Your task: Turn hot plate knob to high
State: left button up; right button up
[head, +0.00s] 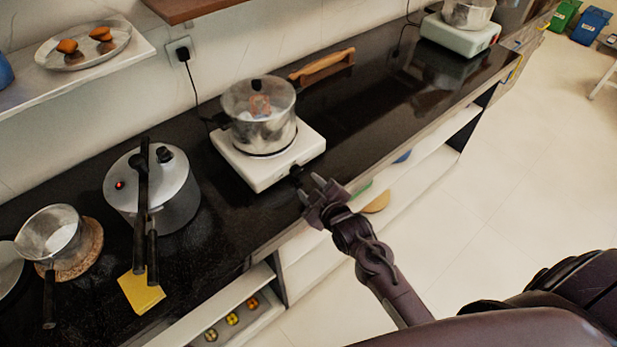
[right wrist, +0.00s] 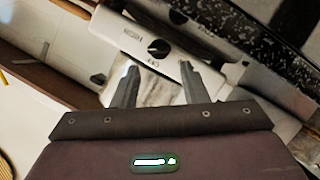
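The white hot plate (head: 235,160) sits on the black counter with a lidded glass pot (head: 262,128) on it. Its black knob (head: 296,172) shows on the front face, turned toward my right gripper. In the right wrist view the round black knob (right wrist: 159,49) sits on the white panel (right wrist: 190,62), with small dark lettering beside it that is hard to read. My right gripper (head: 311,192) is in front of the knob; in the wrist view its two fingers (right wrist: 158,68) are spread and empty, with the knob ahead between them and apart from them. My left gripper is out of view.
Open shelves (head: 420,180) run below the counter edge.

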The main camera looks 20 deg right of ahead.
aim_at(299, 173)
jog(key=x, duration=0.5)
jog(key=shift+w, duration=0.3)
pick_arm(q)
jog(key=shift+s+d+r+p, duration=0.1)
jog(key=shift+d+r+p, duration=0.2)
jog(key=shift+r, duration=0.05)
pick_arm(e)
jog(key=shift+x, duration=0.75)
jog(key=c, duration=0.7)
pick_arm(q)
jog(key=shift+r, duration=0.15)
pick_arm(e)
jog(key=shift+d+r+m+g+y+p, duration=0.15)
jog(key=shift+m+g+y+p, duration=0.25)
jog(key=shift+m+p, duration=0.55)
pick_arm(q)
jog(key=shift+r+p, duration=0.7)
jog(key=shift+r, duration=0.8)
pick_arm(e)
jog(key=shift+d+m+g+y, duration=0.1)
jog(key=shift+m+g+y, duration=0.2)
jog(key=shift+m+y, duration=0.85)
jog(key=shift+m, duration=0.3)
